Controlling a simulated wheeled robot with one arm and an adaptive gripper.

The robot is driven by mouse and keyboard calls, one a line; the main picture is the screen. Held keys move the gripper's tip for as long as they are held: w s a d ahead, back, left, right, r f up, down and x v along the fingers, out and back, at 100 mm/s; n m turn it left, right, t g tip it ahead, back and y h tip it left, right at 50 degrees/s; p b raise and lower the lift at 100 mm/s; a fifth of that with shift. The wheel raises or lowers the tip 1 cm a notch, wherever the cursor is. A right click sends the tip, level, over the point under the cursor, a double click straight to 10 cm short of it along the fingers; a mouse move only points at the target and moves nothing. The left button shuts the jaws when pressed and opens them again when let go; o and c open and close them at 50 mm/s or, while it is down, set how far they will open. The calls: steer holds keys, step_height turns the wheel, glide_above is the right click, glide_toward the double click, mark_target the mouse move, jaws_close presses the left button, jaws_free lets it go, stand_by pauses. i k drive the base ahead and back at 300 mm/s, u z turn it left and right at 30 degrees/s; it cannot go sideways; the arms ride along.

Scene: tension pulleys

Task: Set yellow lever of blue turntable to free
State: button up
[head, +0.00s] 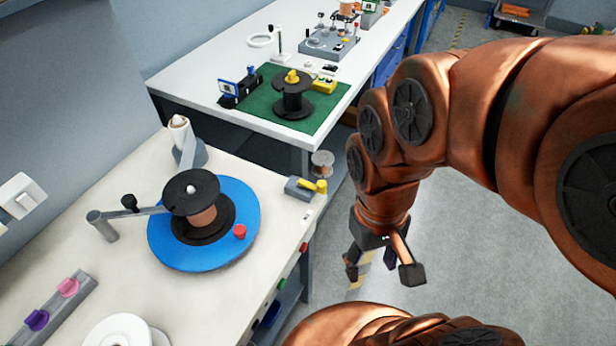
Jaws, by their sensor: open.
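The blue turntable (238,205) lies on the near white bench, with a black spool wound with copper wire (203,217) standing on it. A small red knob (240,231) sits near the disc's right edge. The yellow lever (313,185) is on a small grey block (298,189) to the right of the turntable, near the bench edge; its handle points right. My gripper (381,277) hangs over the floor, right of the bench and apart from the lever. It is open and empty, seen partly from behind.
A white spool (127,332) and pink and purple knobs (68,287) are at the near left. The far bench (240,62) holds a green mat (262,100).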

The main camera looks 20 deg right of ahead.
mark_target(321, 186)
steer(key=u, duration=1.35)
steer(key=k, duration=0.6)
steer(key=z, duration=0.3)
